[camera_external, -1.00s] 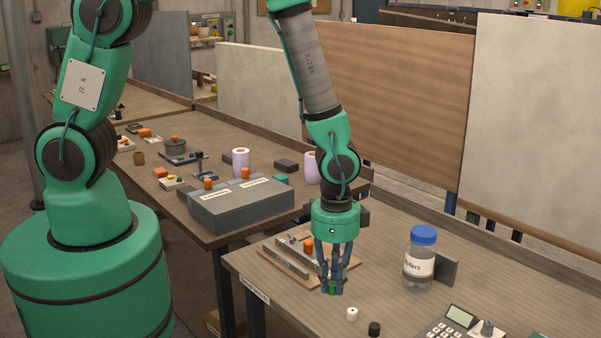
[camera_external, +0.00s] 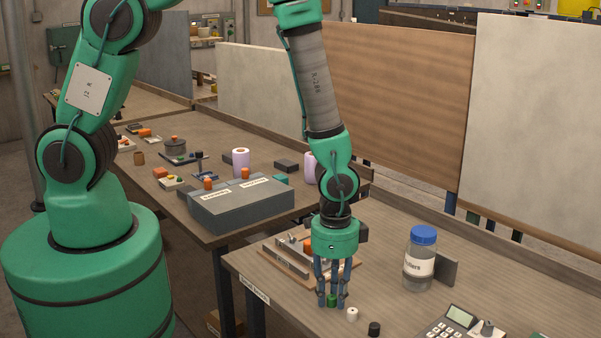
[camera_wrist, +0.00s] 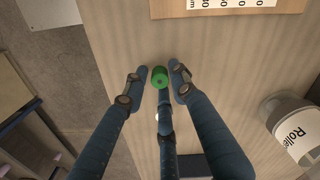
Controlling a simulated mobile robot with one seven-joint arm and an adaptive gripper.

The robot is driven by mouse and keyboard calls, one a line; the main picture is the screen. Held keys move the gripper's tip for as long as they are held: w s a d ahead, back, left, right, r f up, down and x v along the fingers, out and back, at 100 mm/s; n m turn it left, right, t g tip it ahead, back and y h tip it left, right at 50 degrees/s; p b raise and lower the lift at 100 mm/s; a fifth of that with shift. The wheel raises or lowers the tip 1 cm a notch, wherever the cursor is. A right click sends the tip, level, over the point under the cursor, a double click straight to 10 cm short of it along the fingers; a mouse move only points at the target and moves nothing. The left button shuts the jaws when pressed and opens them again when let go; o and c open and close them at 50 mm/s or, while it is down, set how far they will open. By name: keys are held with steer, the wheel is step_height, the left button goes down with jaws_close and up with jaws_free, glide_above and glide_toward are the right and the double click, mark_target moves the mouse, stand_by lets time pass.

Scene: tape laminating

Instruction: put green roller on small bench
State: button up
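The green roller (camera_external: 332,300) stands on the near bench (camera_external: 285,300), close to its front edge. My gripper (camera_external: 333,303) is low over the bench with its three blue fingers spread around the roller. In the wrist view the roller (camera_wrist: 159,77) shows between the fingertips of my gripper (camera_wrist: 159,84), with gaps at the left and right fingers. I cannot tell whether the third finger touches it.
A white roller (camera_external: 352,314) and a black roller (camera_external: 374,329) stand just right of my gripper. A blue-lidded jar (camera_external: 421,260) is farther right, and a wooden board with a metal fixture (camera_external: 285,262) lies behind. A calculator-like device (camera_external: 455,320) is at the front right.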

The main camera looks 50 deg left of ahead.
mark_target(332, 296)
steer(key=shift+r, duration=0.15)
steer(key=shift+r+p, duration=0.5)
steer(key=shift+r, duration=5.55)
